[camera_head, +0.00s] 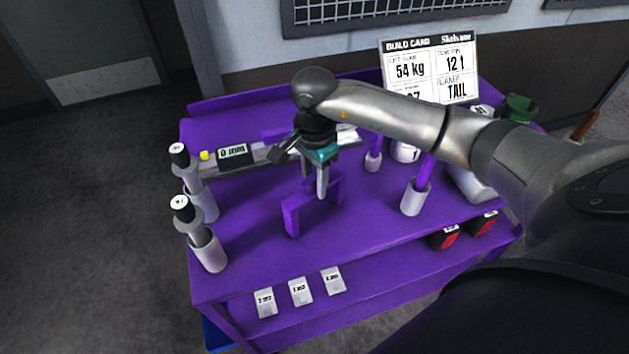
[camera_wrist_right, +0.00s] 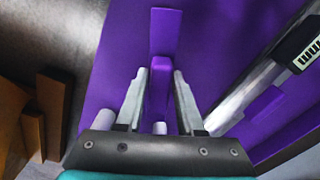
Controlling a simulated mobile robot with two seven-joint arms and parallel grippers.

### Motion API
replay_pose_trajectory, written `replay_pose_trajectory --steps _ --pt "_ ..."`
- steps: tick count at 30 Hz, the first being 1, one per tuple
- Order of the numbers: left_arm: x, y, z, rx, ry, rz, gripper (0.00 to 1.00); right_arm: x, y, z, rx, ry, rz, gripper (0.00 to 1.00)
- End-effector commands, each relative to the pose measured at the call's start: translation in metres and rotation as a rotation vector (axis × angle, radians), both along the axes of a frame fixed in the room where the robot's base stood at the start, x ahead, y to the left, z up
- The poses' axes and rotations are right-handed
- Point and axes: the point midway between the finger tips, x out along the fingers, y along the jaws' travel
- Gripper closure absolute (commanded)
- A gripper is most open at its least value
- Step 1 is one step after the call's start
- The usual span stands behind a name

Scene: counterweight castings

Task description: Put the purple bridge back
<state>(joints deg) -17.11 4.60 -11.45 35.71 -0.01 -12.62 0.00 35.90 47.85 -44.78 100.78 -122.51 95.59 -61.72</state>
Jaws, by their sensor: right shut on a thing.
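The purple bridge (camera_head: 291,217) is a small arch with two legs in the middle of the purple bench top (camera_head: 360,232). My right gripper (camera_head: 321,183) comes down over it from above and is shut on its crossbar. In the right wrist view the bridge (camera_wrist_right: 161,45) runs between the two fingers (camera_wrist_right: 160,100). Purple on purple makes it hard to tell whether its feet touch the bench. My left gripper is in neither view.
A grey rail with a "0 mm" display (camera_head: 234,152) lies behind the bridge. Grey cylinders (camera_head: 209,252) stand at left, and a cup with a purple rod (camera_head: 415,197) at right. A build card (camera_head: 432,66) stands at back. Bare bench lies in front.

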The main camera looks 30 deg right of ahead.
Motion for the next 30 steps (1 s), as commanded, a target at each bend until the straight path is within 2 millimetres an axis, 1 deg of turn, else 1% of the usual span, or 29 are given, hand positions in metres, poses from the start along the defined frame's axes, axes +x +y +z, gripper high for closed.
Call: replay_pose_trajectory --steps 2,8,12,13,18,20,21,30 --pt "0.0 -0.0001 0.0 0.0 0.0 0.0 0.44 0.0003 0.0006 -0.0053 0.002 -0.002 0.001 1.0" --pt "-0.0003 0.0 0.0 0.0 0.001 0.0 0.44 0.0007 0.0002 -0.0048 0.001 -0.003 0.001 1.0" --pt "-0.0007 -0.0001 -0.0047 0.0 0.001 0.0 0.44 0.0008 0.0 -0.0088 0.001 -0.004 0.0 1.0" --pt "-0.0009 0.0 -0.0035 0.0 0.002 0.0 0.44 0.0003 0.0 -0.0083 0.0 -0.002 0.001 0.6" --pt "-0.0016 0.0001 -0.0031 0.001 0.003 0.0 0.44 0.0003 0.0 -0.0077 0.0 -0.002 0.0 0.41" --pt "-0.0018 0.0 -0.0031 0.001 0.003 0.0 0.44 0.0002 0.0 -0.0077 0.0 -0.001 0.0 0.34" --pt "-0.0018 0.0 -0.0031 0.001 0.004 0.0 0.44 0.0002 0.0 -0.0077 0.0 -0.001 0.0 0.33" --pt "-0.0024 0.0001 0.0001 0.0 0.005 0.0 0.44 0.0001 0.0001 -0.0047 0.0 -0.001 0.0 0.33"
